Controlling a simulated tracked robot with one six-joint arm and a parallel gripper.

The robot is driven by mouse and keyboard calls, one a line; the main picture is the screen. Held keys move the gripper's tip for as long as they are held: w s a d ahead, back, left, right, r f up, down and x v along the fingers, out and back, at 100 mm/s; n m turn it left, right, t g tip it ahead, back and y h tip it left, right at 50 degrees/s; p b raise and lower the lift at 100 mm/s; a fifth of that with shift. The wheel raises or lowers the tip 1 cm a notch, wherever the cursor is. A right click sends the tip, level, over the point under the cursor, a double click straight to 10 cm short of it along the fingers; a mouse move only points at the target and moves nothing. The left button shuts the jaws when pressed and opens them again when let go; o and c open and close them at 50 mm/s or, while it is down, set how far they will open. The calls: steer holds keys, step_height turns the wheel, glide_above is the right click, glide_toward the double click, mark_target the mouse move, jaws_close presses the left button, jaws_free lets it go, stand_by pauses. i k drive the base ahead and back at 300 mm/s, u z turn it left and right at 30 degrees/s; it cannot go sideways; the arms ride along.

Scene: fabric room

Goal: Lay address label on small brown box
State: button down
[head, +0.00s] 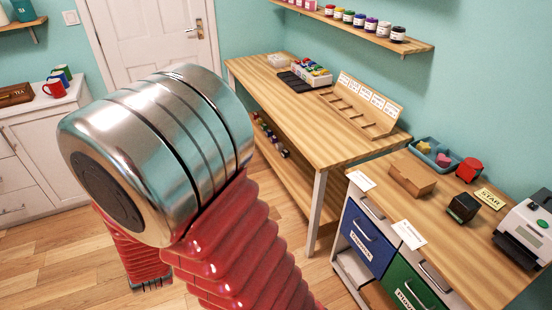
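The small brown box (412,177) sits closed on the near wooden worktop at the right. One white card (361,181) with print lies left of it, at the worktop's left edge. Another white card (409,234) with print lies nearer, over the front edge above the drawers. The print is too small to read, so I cannot tell which is the address label. No card lies on the visible top of the box.
Around the box stand a blue tray (422,147), a red object (468,170), a dark block (462,208), a yellow STAR card (491,198) and a white machine (528,232). Blue (365,237) and green (412,285) drawers are below. A long workbench (300,108) stands behind.

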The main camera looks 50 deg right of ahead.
mark_target(411, 167)
steer(key=k, duration=1)
steer(key=z, duration=0.8)
steer(key=i, duration=0.95)
steer(key=u, duration=0.25)
